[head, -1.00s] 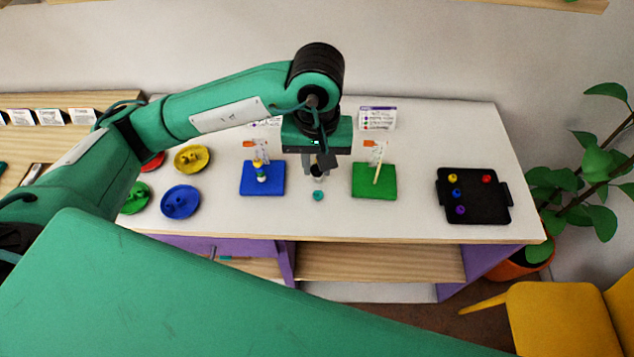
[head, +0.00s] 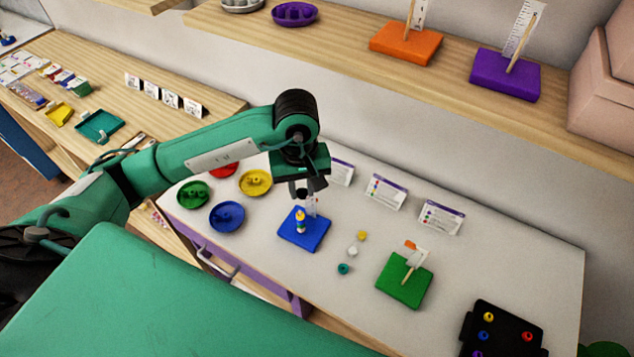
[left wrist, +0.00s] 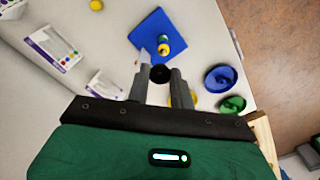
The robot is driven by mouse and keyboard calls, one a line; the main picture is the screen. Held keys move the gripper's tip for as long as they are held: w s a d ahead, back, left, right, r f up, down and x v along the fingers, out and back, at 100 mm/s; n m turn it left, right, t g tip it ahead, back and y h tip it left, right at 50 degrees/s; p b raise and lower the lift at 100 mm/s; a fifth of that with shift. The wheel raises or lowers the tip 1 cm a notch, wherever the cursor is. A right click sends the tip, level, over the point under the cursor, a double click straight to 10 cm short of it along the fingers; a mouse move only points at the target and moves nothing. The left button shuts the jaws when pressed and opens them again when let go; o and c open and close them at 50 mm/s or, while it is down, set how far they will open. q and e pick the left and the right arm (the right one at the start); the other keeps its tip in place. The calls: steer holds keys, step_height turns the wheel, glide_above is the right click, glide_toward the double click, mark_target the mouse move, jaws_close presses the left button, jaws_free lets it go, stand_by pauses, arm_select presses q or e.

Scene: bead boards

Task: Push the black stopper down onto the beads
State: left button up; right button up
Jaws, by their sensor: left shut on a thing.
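My left gripper (head: 301,190) is shut on the black stopper (head: 301,194), which also shows as a dark round thing between the fingertips in the left wrist view (left wrist: 160,73). The gripper hangs just above and behind the blue board (head: 289,236). A short stack of beads (head: 300,220) stands on the blue board, yellow near its top. A gap separates stopper and beads in the left wrist view, where the stack (left wrist: 163,46) lies ahead of the fingers. How well the stopper lines up with the peg is unclear. My right gripper is out of view.
Loose yellow (head: 362,235), white (head: 352,250) and teal (head: 343,269) beads lie right of the blue board. A green board (head: 395,289) with a bare peg is farther right. Blue (head: 227,217), yellow (head: 255,182) and green (head: 193,194) dishes are at left. Cards (head: 386,191) stand behind.

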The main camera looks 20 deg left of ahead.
arm_select(q)
steer(key=shift+a, duration=0.3)
steer(key=shift+a+f, duration=0.1)
steer(key=shift+f, duration=0.25)
steer(key=shift+s+f, duration=0.1)
steer(key=shift+f, duration=0.1)
steer(key=shift+a+f+b, duration=0.1)
steer(key=shift+f+b, duration=0.3)
steer(key=shift+f, duration=1)
steer(key=shift+f+b, duration=0.45)
steer(key=shift+f, duration=0.2)
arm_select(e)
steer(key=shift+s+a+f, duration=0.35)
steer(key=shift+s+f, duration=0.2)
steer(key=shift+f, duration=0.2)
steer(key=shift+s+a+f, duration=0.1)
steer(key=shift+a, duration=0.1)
arm_select(q)
steer(key=shift+f+b, duration=0.2)
steer(key=shift+b, duration=0.1)
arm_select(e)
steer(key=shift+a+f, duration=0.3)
